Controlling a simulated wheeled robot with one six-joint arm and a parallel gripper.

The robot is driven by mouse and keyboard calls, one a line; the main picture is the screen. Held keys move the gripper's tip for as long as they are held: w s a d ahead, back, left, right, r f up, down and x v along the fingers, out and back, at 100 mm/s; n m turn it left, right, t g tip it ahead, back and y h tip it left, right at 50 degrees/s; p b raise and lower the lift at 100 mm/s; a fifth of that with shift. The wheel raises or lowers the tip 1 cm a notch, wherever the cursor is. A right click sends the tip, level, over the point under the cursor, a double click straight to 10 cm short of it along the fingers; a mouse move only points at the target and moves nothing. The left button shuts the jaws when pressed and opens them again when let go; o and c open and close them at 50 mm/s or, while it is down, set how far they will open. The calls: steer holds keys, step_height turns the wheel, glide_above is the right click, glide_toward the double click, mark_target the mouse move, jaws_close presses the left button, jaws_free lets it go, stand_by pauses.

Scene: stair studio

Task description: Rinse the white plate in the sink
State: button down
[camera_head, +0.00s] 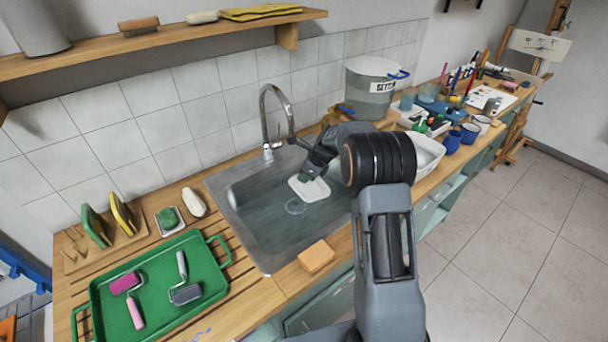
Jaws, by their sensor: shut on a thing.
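The white plate (316,190) is a small pale rounded square, held low inside the metal sink (255,237). My gripper (306,176) is shut on the plate's far edge, with the arm reaching in from the right. A curved metal faucet (265,107) stands at the sink's back edge, to the left of and behind the plate. A faint ring shows in the basin just below the plate; I cannot tell whether it is the drain or water. I cannot tell whether the plate touches the sink bottom or whether water runs.
A green tray (222,257) with paint rollers lies left of the sink. An orange sponge (316,256) sits on the front edge. A white tub (428,152), blue cups (452,142) and a clear bucket (370,92) crowd the right. A shelf (190,37) hangs above.

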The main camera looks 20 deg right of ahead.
mark_target(306, 201)
steer(key=shift+f+b, duration=5.5)
steer(key=shift+f, duration=1.2)
steer(key=shift+r, duration=0.15)
step_height(306, 201, up, 20)
steer(key=p, duration=1.7)
